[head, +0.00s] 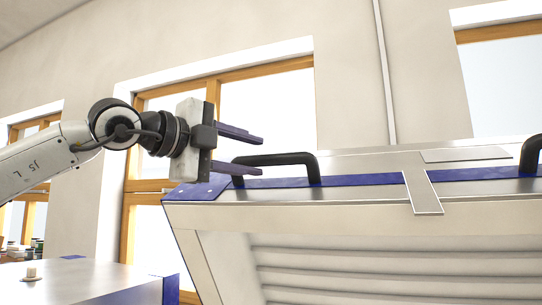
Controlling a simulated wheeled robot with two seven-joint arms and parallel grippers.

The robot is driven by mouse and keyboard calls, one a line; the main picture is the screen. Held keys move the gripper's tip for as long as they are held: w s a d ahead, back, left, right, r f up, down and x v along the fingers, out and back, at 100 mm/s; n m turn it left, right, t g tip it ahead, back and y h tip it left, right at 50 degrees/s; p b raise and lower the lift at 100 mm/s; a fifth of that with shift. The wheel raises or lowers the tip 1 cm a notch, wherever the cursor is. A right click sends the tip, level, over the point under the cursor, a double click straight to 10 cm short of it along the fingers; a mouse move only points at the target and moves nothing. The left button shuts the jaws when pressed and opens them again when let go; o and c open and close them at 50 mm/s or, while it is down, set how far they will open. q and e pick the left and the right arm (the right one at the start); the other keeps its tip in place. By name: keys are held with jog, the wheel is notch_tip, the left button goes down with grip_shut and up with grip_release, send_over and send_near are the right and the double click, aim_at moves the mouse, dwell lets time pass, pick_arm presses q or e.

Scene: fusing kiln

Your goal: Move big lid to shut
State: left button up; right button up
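The big lid (310,213) of the kiln is raised and tilted, with its ribbed pale underside (390,275) showing in the head view. A black handle (285,158) stands on its blue-trimmed edge at the left, and part of another black handle (529,155) shows at the right edge. My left gripper (261,156) is open, with its two fingers pointing right at the left end of the near handle. The handle's left end appears between the fingers in the picture; I cannot tell whether they touch it. My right gripper is not in view.
A grey metal box-like surface (80,283) with a small knob (31,271) is at the lower left. Small jars (22,250) stand behind it. Wood-framed windows (265,105) and a pale wall are behind. The space above the lid looks clear.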

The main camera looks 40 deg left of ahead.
aim_at(265, 159)
pick_arm(q)
jog(key=w, duration=0.2)
jog(key=w+p, duration=0.1)
jog(key=w, duration=0.1)
jog(key=w+d, duration=0.1)
jog(key=w, duration=0.1)
jog(key=shift+f+p, duration=0.15)
jog(key=shift+p, duration=0.15)
grip_shut()
